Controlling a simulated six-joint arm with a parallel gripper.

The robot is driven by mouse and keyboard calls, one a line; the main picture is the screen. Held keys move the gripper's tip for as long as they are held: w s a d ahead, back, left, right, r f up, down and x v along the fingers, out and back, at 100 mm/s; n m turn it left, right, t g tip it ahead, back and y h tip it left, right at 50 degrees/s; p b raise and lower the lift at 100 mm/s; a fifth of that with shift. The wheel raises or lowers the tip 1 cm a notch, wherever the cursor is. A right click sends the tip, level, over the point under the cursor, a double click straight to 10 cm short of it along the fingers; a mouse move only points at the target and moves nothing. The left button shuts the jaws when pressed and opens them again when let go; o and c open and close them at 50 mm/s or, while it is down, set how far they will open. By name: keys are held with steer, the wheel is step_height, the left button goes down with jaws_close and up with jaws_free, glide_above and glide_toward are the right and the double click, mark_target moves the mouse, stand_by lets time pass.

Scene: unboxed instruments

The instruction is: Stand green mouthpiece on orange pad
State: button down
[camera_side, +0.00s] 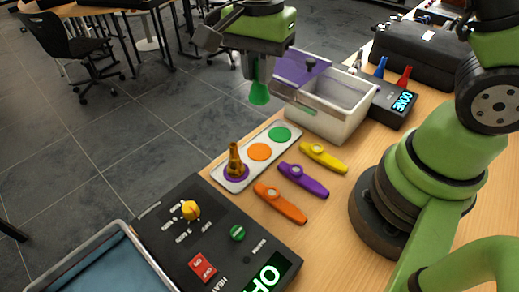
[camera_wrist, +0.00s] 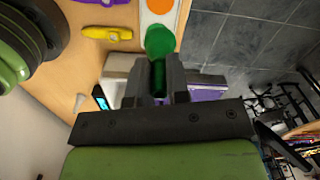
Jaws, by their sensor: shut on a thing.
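My gripper (camera_side: 259,74) is shut on the green mouthpiece (camera_side: 260,93) and holds it in the air with its wide end down. The mouthpiece also shows between the fingers in the wrist view (camera_wrist: 160,40). The orange pad (camera_side: 260,152) is the bare middle circle on a pale strip (camera_side: 231,186), below the mouthpiece and apart from it. In the wrist view the orange pad (camera_wrist: 160,5) is partly cut off at the top edge. The strip's green pad (camera_side: 279,134) is bare in the side view. A brass-coloured mouthpiece (camera_side: 235,160) stands upright on the purple pad (camera_side: 236,173).
Yellow (camera_side: 323,157), purple (camera_side: 303,180) and orange (camera_side: 280,203) kazoos lie right of the strip. A white box (camera_side: 341,113) with a purple lid (camera_side: 299,66) stands behind. A black control panel (camera_side: 215,240) is in front. A device reading DONE (camera_side: 391,103) stands at the back right.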

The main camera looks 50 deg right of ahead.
step_height(320, 180, down, 14)
steer(key=shift+r, duration=0.25)
stand_by(0.3)
steer(key=shift+f, duration=0.1)
steer(key=c, duration=1.1)
jaws_free()
step_height(320, 180, up, 12)
steer(key=shift+r, duration=0.2)
steer(key=s+d+r+n+t+y, duration=0.2)
steer(key=s+r+n+t, duration=0.5)
steer(key=s+r+n, duration=0.4)
steer(key=s+v, duration=0.1)
steer(key=v, duration=0.3)
steer(key=shift+s, duration=0.2)
